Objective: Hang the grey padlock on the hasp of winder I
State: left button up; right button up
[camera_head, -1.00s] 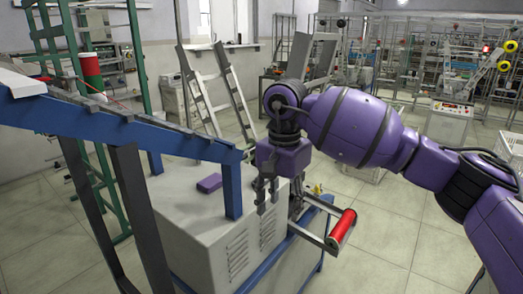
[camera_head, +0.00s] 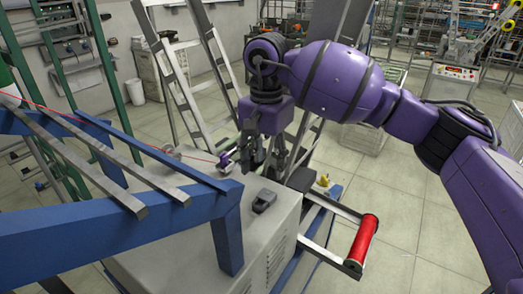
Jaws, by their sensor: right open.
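My right gripper (camera_head: 263,166) comes in on the purple arm from the right and points down, open and empty as far as I can see. It is above the far part of the pale grey cabinet (camera_head: 190,262). A small dark grey block-like thing (camera_head: 264,201) lies on the cabinet top, just below the gripper and apart from it. It may be the grey padlock; no shackle can be made out. I cannot make out a hasp or a winder label. My left gripper is not in view.
A blue frame (camera_head: 110,210) with a post stands over the cabinet at left. A red roller (camera_head: 364,240) sticks out at right on a metal bracket. A small purple thing (camera_head: 225,159) shows left of the gripper. A stepladder (camera_head: 180,85) stands behind.

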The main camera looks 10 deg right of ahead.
aim_at(266, 195)
jog(key=shift+s+f, duration=0.2)
jog(key=shift+f, duration=0.6)
notch_tip(266, 195, down, 6)
jog(key=b, duration=0.3)
jog(key=shift+f, duration=0.7)
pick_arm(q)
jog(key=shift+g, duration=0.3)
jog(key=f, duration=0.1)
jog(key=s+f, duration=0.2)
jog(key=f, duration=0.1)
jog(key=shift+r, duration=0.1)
pick_arm(e)
jog(key=shift+c, duration=0.2)
